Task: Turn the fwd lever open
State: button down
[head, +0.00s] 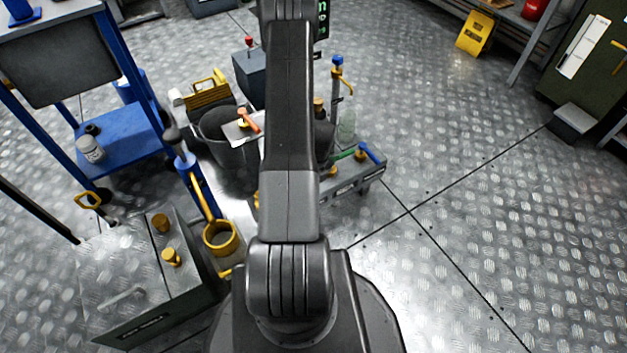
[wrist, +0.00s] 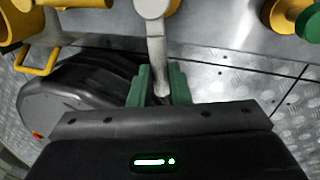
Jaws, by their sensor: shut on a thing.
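My gripper (wrist: 160,84) has green fingers and is shut on the lower end of a grey lever (wrist: 156,45) in the wrist view. The lever hangs from a pale round hub (wrist: 152,7) at the top of the picture. No lettering is readable on it, so I cannot tell from a label that it is the fwd lever. In the head view my arm covers the gripper and this lever. A grey manifold box (head: 343,188) with a blue handle (head: 370,153) and a green handle (head: 343,153) shows right of my arm.
In the wrist view a green handle on a yellow hub (wrist: 283,14) is at upper right. A yellow fitting (wrist: 40,62) is at upper left. In the head view a grey cabinet (head: 150,290) and a blue cart (head: 118,140) stand left. Open floor (head: 480,220) lies right.

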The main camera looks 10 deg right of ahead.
jog(key=shift+s+a+m+p, duration=0.35)
jog(key=shift+a+m, duration=0.1)
jog(key=shift+m, duration=0.45)
jog(key=c, duration=1.3)
grip_release()
jog(key=shift+c, duration=0.2)
notch_tip(320, 180, up, 14)
jog(key=w+d+p, duration=0.1)
jog(key=d+p, duration=0.1)
jog(key=p, duration=0.2)
jog(key=shift+d+f, duration=0.2)
jog(key=shift+f, duration=0.15)
